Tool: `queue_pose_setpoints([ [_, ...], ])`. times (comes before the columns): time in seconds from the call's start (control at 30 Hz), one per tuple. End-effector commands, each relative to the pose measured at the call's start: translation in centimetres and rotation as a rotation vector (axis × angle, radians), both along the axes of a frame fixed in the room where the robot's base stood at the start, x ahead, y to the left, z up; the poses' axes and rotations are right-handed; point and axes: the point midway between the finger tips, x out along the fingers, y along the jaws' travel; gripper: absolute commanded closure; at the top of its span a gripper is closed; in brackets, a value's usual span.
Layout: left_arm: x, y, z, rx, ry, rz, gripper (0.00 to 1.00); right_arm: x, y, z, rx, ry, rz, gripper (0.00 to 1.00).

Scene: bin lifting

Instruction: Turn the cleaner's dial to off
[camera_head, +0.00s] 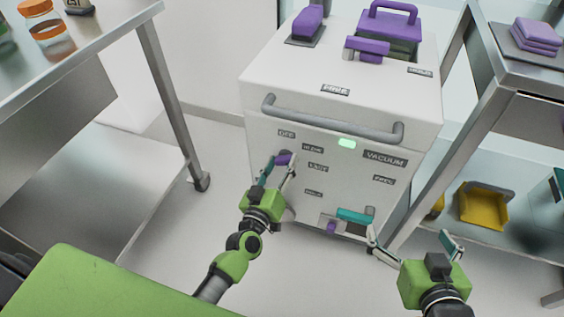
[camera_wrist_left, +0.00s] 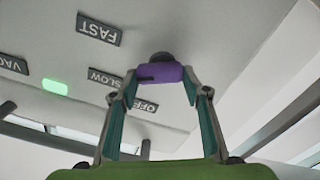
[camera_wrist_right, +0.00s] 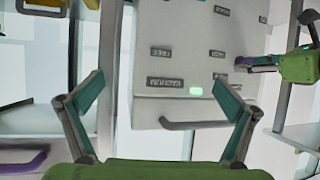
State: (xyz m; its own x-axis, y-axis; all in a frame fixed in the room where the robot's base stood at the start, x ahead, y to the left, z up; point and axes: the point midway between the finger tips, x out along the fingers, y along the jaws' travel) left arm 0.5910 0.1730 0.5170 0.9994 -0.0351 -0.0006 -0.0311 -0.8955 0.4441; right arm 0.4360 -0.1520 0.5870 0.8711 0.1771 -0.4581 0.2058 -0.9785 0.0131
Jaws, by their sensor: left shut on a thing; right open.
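The cleaner (camera_head: 345,100) is a white box with a grey front handle. Its purple dial (camera_head: 284,158) sits at the upper left of the front panel, near labels reading OFF, SLOW and FAST. My left gripper (camera_head: 281,166) is shut on the dial, which also shows between its fingertips in the left wrist view (camera_wrist_left: 161,74). A dark mark shows on the dial, but I cannot tell which label it points to. A small green light (camera_head: 347,143) is lit on the panel. My right gripper (camera_head: 410,240) is open and empty, low at the right front of the cleaner.
A VACUUM label (camera_head: 385,157) is on the panel's right. A teal handle (camera_head: 354,215) is low on the front. A steel table (camera_head: 90,60) stands at left with jars; a shelf (camera_head: 505,75) with purple cloths and a yellow bin (camera_head: 484,206) stands at right.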

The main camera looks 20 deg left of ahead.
Motion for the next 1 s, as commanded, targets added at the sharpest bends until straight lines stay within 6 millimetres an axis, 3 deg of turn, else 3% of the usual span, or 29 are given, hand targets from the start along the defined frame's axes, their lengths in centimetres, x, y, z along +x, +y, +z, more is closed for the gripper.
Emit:
queue_pose_setpoints([
  [0.2,0.0,0.2,0.1,-0.204,0.005,0.001,0.79,-1.3,-0.6,-1.6,-0.022,0.089,-0.007,0.00],
  [0.5,0.0,0.4,0.0,-0.490,0.015,0.001,0.79,-1.8,-0.8,-2.3,-0.030,0.128,-0.009,0.00],
  [0.87,0.0,0.7,-0.2,-0.820,0.026,0.002,0.79,-1.0,-0.5,-1.4,-0.017,0.069,-0.006,0.00],
  [1.0,0.0,0.8,-0.3,-0.924,0.030,0.002,0.79,-0.1,0.0,-0.3,-0.002,0.011,0.001,0.00],
])
